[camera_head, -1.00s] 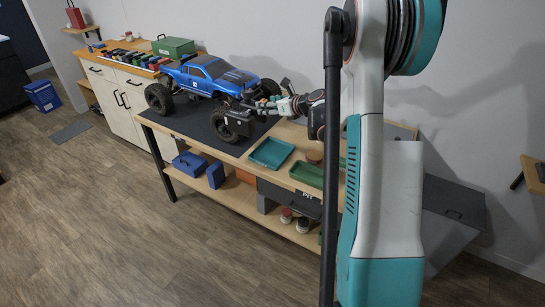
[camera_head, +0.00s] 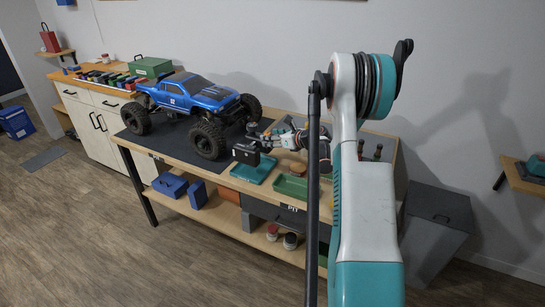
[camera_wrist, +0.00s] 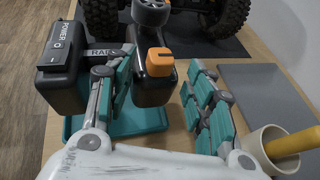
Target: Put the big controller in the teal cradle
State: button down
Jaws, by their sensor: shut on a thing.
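The big controller (camera_head: 247,154) is black, with a POWER panel and an orange part. In the wrist view its dark body (camera_wrist: 75,70) and grip (camera_wrist: 155,88) fill the left and middle, with a wheel at the top. My gripper (camera_head: 268,142) is shut on the controller; its teal fingers (camera_wrist: 160,97) stand either side of the grip. The teal cradle (camera_head: 262,172) is a shallow tray on the bench. It shows below the controller in the wrist view (camera_wrist: 135,122), partly hidden by it. I cannot tell whether the controller touches the cradle.
A blue monster truck (camera_head: 200,92) stands on a dark mat, its front wheel close left of the controller. A green tray (camera_head: 291,187) lies right of the cradle. In the wrist view a white cup (camera_wrist: 270,150) with a yellow handle stands close on the right, near a grey mat (camera_wrist: 265,95).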

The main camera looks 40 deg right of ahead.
aim_at(271, 151)
jog(key=shift+f+b, duration=1)
jog(key=shift+f, duration=2.25)
jog(key=shift+f, duration=0.1)
jog(key=c, duration=0.7)
grip_release()
jog(key=shift+s+r, duration=0.1)
jog(key=shift+r, duration=0.1)
jog(key=p+v, duration=0.3)
jog(key=v, duration=0.8)
jog(key=shift+s+r, duration=0.15)
jog(key=shift+s, duration=0.2)
